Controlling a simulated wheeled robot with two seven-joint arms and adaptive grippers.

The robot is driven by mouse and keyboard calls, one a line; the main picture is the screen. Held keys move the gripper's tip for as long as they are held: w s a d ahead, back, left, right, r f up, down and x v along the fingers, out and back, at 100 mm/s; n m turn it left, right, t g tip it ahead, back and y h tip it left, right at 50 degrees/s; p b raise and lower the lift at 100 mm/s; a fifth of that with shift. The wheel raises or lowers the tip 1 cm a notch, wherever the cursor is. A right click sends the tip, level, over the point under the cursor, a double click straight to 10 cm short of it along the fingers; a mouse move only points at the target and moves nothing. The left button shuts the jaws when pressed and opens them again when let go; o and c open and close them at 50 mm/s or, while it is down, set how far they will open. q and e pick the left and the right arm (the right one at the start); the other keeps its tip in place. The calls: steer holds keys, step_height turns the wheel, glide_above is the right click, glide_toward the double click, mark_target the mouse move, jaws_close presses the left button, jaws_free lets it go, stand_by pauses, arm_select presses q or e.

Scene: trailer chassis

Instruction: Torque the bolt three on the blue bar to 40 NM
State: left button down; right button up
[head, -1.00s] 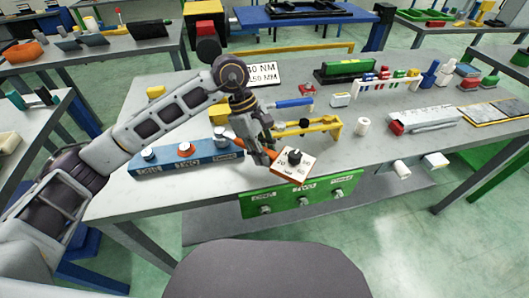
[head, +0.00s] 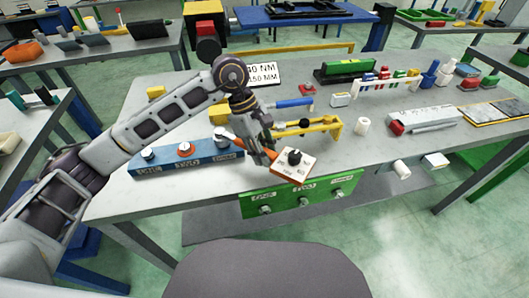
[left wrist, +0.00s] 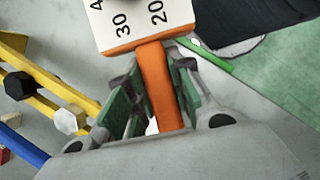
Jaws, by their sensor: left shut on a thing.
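My left gripper (head: 268,158) is shut on the orange handle of a torque tool, above the front of the bench. The tool's white dial plate (head: 306,167) has an orange edge and a black knob. In the left wrist view the orange handle (left wrist: 158,88) runs between the fingers, and the dial face (left wrist: 135,22) shows numbers such as 20 and 30. The blue bar (head: 180,166) lies to the left, with bolts over labels one, two and three. My right gripper is out of view.
A green bar (head: 305,196) with labelled bolts hangs on the bench's front edge. A yellow bar (head: 325,124) stands behind the tool. A sign with NM values (head: 263,74) is at the back. The bench left of the blue bar is clear.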

arm_select(q)
steer(key=shift+s+a+m+g+b, duration=0.3)
steer(key=shift+s+a+m+b, duration=0.35)
steer(key=shift+s+m+b, duration=0.25)
stand_by(0.5)
steer(key=shift+s+a+m+y+b, duration=0.4)
steer(key=shift+s+a+m+b, duration=0.6)
steer(key=shift+s+b, duration=0.1)
stand_by(0.8)
